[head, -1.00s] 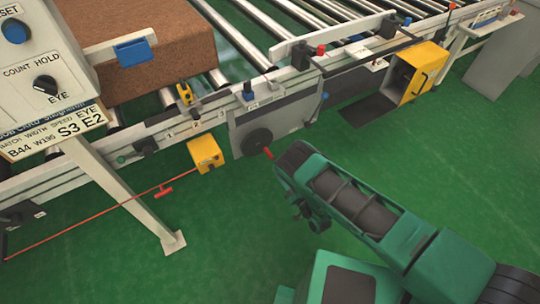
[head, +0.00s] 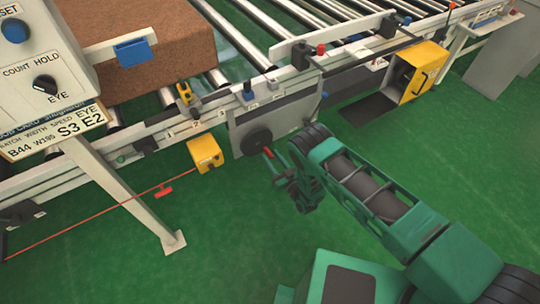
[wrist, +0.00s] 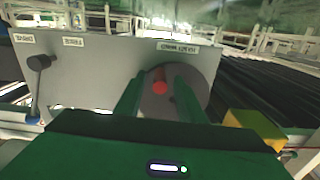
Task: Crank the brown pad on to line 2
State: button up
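The brown pad (head: 165,55) lies on the roller conveyor at the upper left of the head view. Small number tags sit along the front rail; the tag reading 2 (head: 195,124) is in the middle of them. The crank is a dark disc (head: 257,138) on a grey panel, with a red handle (head: 268,152) at its lower right. In the wrist view the red handle (wrist: 160,85) shows between the fingers of my gripper (wrist: 160,100), which stand apart. My gripper also shows in the head view (head: 283,168), just right of the handle. I cannot tell whether a finger touches it.
A yellow box (head: 205,153) stands low beside the rail, with a red cord (head: 100,216) running left from it. A control panel on a post (head: 125,198) stands at the left. A yellow housing (head: 418,72) is at the right. The green floor in front is clear.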

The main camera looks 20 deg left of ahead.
aim_at(261, 147)
jog(key=shift+x, duration=1.25)
jog(key=shift+c, duration=0.6)
